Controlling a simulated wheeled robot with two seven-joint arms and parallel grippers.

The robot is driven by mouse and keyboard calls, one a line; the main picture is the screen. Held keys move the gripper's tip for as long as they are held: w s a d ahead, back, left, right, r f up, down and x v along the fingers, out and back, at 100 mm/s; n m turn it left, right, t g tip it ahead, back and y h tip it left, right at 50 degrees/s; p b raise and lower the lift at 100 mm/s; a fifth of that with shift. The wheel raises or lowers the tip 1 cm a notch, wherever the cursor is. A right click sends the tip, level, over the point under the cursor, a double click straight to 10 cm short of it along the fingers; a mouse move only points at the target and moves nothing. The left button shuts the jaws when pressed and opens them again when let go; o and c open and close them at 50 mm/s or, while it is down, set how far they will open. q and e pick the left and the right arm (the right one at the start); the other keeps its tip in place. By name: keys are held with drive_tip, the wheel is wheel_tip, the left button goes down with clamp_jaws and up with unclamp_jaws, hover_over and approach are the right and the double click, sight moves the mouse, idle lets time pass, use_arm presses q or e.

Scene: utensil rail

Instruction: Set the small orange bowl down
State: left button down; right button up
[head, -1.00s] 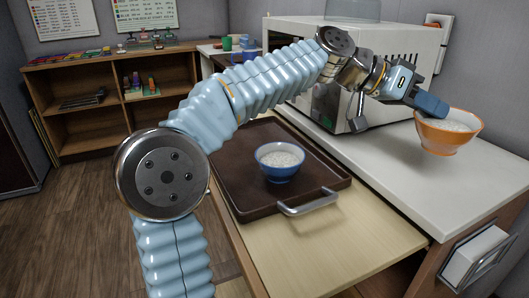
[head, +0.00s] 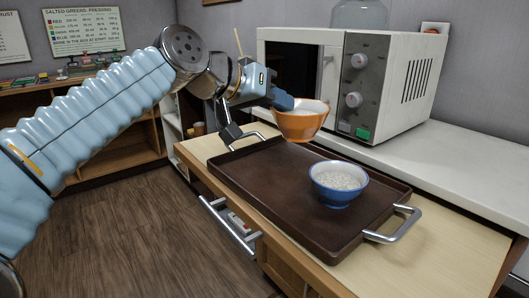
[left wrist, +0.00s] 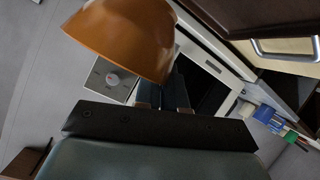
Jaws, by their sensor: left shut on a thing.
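The small orange bowl (head: 301,124) has a white inside and sits in my left gripper (head: 284,103) in the head view. My left gripper is shut on its rim at the bowl's left side. The bowl is upright and looks held over the far end of the dark brown tray (head: 250,184); the exact gap to the tray is hard to tell. In the left wrist view the orange bowl (left wrist: 125,38) fills the upper middle and partly hides the fingers (left wrist: 170,95). My right gripper is in neither view.
A blue bowl (head: 338,187) with white grains stands on the near part of the tray. The tray has metal handles and lies on a light wood counter (head: 450,250).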

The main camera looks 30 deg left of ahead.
use_arm(q)
drive_tip(key=w+a+f, duration=0.2)
drive_tip(key=f, duration=0.1)
drive_tip(key=w+a+f+b, duration=0.1)
drive_tip(key=w+a+f, duration=0.1)
drive_tip(key=a+f, duration=0.1)
drive_tip(key=w+a+f, duration=0.2)
drive_tip(key=f, duration=0.2)
drive_tip(key=shift+a+f+b, duration=0.15)
drive_tip(key=shift+a+b, duration=0.15)
drive_tip(key=shift+a, duration=0.1)
drive_tip(key=shift+f, duration=0.35)
drive_tip(key=shift+s+f, duration=0.1)
drive_tip(key=shift+d+f+b, duration=0.1)
drive_tip(key=shift+f+b, duration=0.05)
drive_tip(key=shift+b, duration=0.15)
drive_tip(key=c, duration=1.2)
unclamp_jaws()
